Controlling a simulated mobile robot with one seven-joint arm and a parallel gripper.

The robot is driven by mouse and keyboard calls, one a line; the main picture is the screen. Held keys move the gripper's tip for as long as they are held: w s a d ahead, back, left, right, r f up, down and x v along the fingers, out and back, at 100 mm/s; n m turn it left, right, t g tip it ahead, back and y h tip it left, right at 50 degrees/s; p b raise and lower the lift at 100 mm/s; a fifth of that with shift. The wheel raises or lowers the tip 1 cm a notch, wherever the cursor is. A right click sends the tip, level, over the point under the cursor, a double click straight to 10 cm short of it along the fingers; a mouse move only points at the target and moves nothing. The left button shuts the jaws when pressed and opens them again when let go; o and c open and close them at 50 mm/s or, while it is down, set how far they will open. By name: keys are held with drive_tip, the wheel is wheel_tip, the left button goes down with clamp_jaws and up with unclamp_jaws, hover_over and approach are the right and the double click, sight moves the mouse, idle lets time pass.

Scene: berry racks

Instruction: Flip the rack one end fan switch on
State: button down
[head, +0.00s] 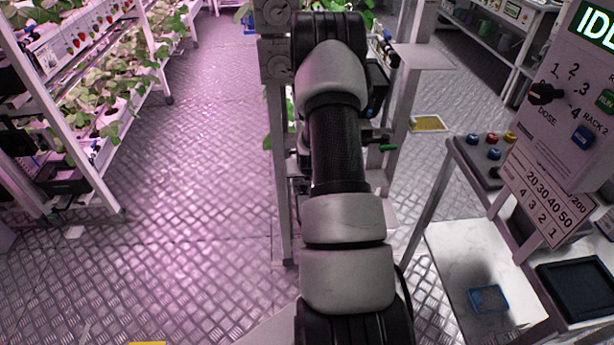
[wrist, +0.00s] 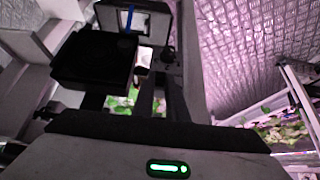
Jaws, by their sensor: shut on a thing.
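In the wrist view my gripper (wrist: 163,80) reaches up the middle of the picture from its grey body with a green light. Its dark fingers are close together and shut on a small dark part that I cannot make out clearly. A small dark knob (wrist: 168,55) on a grey upright shows just beyond the fingertips. I cannot tell whether it is the fan switch or which way the switch stands. In the head view my arm reaches forward to a grey rack post (head: 280,190), and it hides my gripper.
A plant rack (head: 110,75) is at left. A control panel (head: 565,110) and a white bench (head: 465,255) are at right. The floor at left is clear.

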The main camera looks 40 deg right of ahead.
drive_tip(key=shift+s, duration=0.1)
drive_tip(key=c, duration=1.8)
unclamp_jaws()
drive_tip(key=shift+o, duration=0.2)
drive_tip(key=p+v, duration=0.2)
drive_tip(key=v, duration=1.5)
drive_tip(key=shift+r, duration=0.15)
drive_tip(key=shift+a, duration=0.1)
